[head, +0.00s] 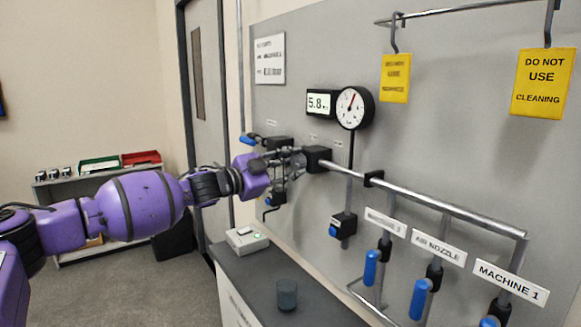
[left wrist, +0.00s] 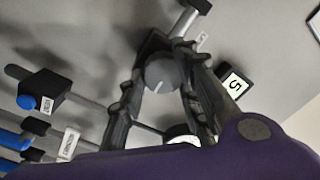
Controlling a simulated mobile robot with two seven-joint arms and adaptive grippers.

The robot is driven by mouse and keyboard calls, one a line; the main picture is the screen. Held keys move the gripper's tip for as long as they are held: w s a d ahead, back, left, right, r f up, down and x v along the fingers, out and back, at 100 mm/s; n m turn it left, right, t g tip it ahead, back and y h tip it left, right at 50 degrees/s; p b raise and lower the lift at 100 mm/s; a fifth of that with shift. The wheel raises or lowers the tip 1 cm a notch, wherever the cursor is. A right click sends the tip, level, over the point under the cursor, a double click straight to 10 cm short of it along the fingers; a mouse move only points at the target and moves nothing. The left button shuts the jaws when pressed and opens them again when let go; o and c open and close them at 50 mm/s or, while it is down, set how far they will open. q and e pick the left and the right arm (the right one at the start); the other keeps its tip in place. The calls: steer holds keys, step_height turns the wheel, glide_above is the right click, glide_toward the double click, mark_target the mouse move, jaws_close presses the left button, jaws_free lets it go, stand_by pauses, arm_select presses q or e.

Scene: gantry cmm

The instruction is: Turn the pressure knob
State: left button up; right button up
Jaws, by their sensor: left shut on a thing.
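The pressure knob (left wrist: 162,74) is a grey round knob with a pale pointer line, seen in the left wrist view between my fingers. My left gripper (head: 292,164) reaches in from the left in the head view and is shut on the knob; its fingers show on both sides of the knob in the left wrist view (left wrist: 160,90). In the head view the fingers mostly hide the knob beside the black regulator block (head: 318,159) on the pipe. A round dial gauge (head: 354,107) and a digital display (head: 320,103) reading about 5.8 are above. My right gripper is out of view.
A metal pipe (head: 447,206) runs right along the grey panel, with several blue-handled valves below, such as one by the AIR NOZZLE label (head: 439,248). Yellow signs (head: 543,83) hang above. A dark counter (head: 257,277) below holds a cup (head: 287,294) and a pale box (head: 247,240).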

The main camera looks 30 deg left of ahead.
arm_select(q)
steer(key=o, duration=1.1)
steer(key=shift+s+d+f, duration=0.1)
steer(key=shift+d+f, duration=0.15)
steer(key=shift+f, duration=0.05)
steer(key=shift+c, duration=0.2)
steer(key=shift+r, duration=0.15)
steer(key=shift+v, duration=5.95)
